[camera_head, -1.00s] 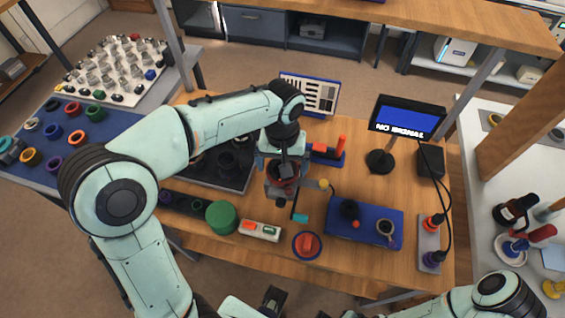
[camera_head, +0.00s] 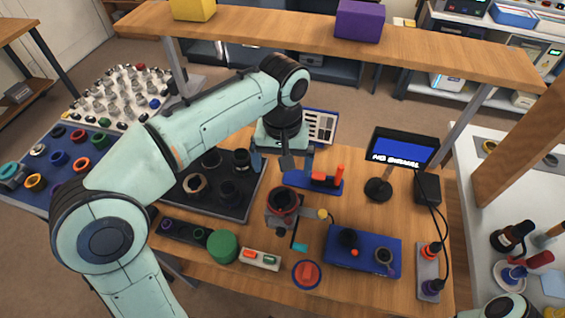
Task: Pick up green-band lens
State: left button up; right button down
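My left gripper (camera_head: 271,162) is open, its fingers pointing down above the tabletop beside the dark tray. Nothing shows between its fingers. A small dark piece with a green ring (camera_head: 200,234) sits in the black strip holder (camera_head: 180,229) at the left front of the bench; I cannot tell if it is the green-band lens. Green rings (camera_head: 100,139) also show on the blue mat (camera_head: 45,185) on the far left table. A red-ringed dark lens body (camera_head: 283,200) sits in a grey holder in front of my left gripper. My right gripper is out of view.
The dark tray (camera_head: 238,213) holds several dark lens parts. A monitor (camera_head: 402,146) stands at the right. The overhead shelf (camera_head: 290,37) spans the back.

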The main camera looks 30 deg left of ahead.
aim_at(242, 167)
jog(key=k, duration=1)
